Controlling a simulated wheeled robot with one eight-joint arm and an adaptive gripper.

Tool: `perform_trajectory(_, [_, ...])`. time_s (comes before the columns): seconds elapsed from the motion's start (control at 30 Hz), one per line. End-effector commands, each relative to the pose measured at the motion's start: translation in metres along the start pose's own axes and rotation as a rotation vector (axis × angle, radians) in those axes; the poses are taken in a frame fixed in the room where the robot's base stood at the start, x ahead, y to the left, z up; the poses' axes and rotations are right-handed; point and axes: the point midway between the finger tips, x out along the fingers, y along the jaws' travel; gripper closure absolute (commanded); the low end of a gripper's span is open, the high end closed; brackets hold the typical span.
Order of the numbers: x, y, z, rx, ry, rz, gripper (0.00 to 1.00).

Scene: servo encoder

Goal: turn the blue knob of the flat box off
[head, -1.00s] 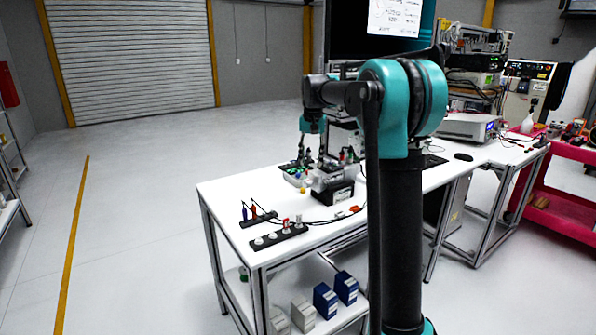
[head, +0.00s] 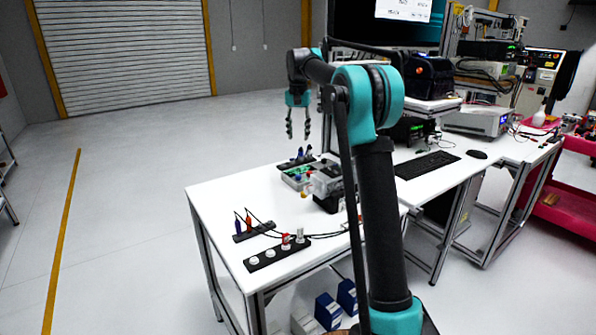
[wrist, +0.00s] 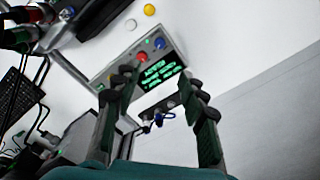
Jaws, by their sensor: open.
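The flat box (wrist: 110,75) is grey, with a dark screen of green text, and lies on the white table; it also shows in the head view (head: 291,181). Its blue knob (wrist: 160,43) sits at one corner of the box top, beside a red knob (wrist: 142,57). My gripper (wrist: 158,85) is open and empty. In the head view my gripper (head: 298,125) points down, clear above the box and the table. In the wrist view its fingers cover part of the box. I cannot tell the knob's setting.
A yellow round piece (wrist: 150,10) and a white round piece (wrist: 130,24) lie near the box. Black strips with plugs and cables (head: 275,254) lie at the table's front. A keyboard (head: 426,165) is to the right. The floor left of the table (head: 120,220) is clear.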

Motion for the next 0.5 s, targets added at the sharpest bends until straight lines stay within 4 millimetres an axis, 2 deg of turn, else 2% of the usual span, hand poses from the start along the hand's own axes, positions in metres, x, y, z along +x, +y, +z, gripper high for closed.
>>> perform_trajectory(0.5, [0.099,0.000,0.000,0.000,0.000,0.000,0.58])
